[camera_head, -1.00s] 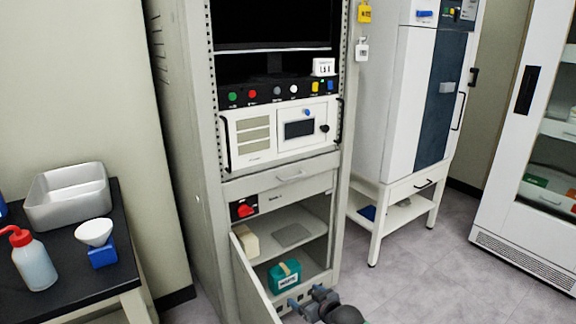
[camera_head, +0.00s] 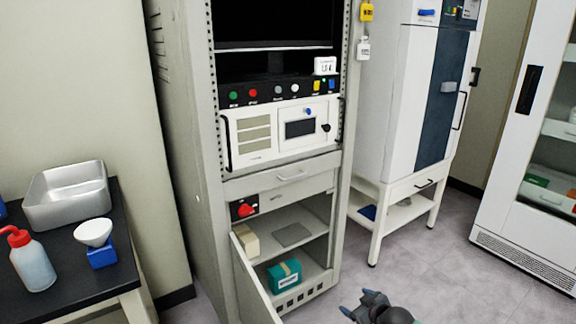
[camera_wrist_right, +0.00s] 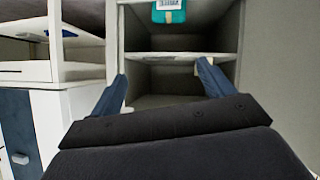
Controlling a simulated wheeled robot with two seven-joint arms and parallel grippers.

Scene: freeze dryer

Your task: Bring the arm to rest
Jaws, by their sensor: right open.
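My right gripper (camera_head: 362,309) shows at the bottom of the head view, to the right of the open rack cabinet and over the floor. Its two blue fingers are spread with nothing between them. In the right wrist view the gripper (camera_wrist_right: 163,80) is also open and empty, facing the cabinet shelves (camera_wrist_right: 180,57). My left gripper is not in view.
The rack's low door (camera_head: 253,277) stands open. A teal box (camera_head: 284,275) sits on the lower shelf and a beige box (camera_head: 246,242) on the upper. A black bench (camera_head: 75,285) stands left. Floor (camera_head: 440,270) is clear at right.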

